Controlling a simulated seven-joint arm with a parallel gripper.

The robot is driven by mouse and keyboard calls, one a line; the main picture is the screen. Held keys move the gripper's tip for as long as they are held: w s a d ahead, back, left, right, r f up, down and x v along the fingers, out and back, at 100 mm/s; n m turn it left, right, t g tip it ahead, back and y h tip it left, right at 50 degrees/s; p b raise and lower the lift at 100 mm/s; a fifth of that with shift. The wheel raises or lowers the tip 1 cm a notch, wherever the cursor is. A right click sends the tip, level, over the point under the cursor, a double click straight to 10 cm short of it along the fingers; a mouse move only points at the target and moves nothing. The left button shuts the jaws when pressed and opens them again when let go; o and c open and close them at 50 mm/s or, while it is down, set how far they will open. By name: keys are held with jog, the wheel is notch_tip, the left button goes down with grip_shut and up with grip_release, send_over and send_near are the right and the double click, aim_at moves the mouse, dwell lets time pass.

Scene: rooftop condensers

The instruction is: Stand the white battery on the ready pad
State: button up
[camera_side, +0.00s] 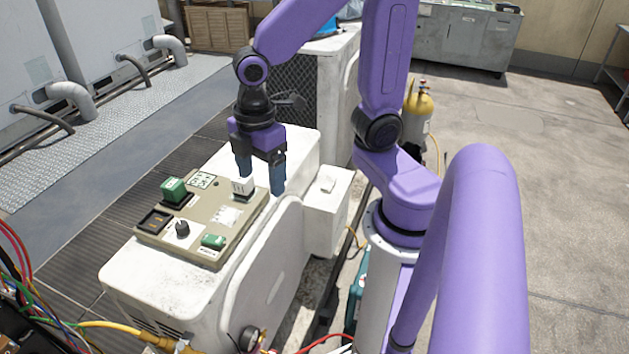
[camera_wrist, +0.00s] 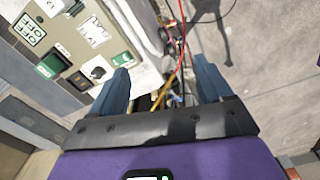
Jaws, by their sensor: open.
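The white battery (camera_side: 243,186) stands upright on a dark base at the far right corner of the beige panel (camera_side: 225,254). A white block cut by the top edge of the wrist view (camera_wrist: 49,6) looks like the same battery. My gripper (camera_side: 262,184) is open, pointing down, with nothing between its fingers. Its left finger is at or just behind the battery's top; contact cannot be told. The right finger hangs to the right of the battery. In the wrist view the open fingers (camera_wrist: 161,86) lie to the right of the panel. I cannot tell which spot is the ready pad.
The panel also carries a green block (camera_side: 173,189), a dark framed recess (camera_side: 154,222), a black knob (camera_side: 182,228) and a green switch (camera_side: 213,241). It lies on a white condenser (camera_side: 150,278). A small white box (camera_side: 327,207) adjoins on the right.

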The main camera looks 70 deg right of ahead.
jog(key=s+r+m, duration=0.1)
jog(key=s, duration=0.9)
jog(key=shift+s+a+m, duration=0.2)
jog(key=shift+s+m, duration=0.2)
dwell(0.6)
